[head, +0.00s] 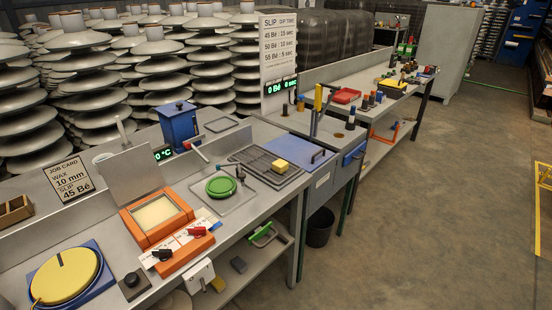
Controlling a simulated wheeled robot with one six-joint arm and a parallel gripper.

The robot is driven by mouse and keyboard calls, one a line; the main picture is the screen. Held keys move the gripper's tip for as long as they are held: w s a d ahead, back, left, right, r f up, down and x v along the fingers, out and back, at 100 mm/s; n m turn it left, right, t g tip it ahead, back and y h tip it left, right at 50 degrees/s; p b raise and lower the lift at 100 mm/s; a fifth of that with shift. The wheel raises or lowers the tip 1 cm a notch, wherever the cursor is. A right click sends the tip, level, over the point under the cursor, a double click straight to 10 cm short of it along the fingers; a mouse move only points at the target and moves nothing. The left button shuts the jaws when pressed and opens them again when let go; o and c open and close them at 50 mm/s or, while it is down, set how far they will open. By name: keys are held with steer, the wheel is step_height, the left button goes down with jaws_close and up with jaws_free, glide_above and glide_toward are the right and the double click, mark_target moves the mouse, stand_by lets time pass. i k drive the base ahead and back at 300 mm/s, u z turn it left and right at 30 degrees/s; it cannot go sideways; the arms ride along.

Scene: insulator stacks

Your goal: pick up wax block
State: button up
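No block is labelled as wax. A small yellow block (281,163) rests on a dark ribbed tray (258,157) on the metal bench; it could be a sponge. Another small yellowish block (217,284) is on the lower shelf, partly hidden by a white tag. An orange box (145,233) with its lid raised holds a flat pale-yellow surface (158,212). I cannot tell which of these is the wax block. My gripper is not in view.
A yellow disc (62,275) on a blue base, a green round pad (221,187) and a blue container (179,124) stand on the bench (250,226). A dark bin (319,227) is on the floor. Insulator stacks (90,95) line the back. The floor at right is open.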

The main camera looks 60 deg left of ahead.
mark_target(281, 167)
steer(key=u, duration=0.65)
steer(key=i, duration=0.9)
steer(key=u, duration=1.45)
steer(key=i, duration=0.4)
steer(key=u, duration=0.35)
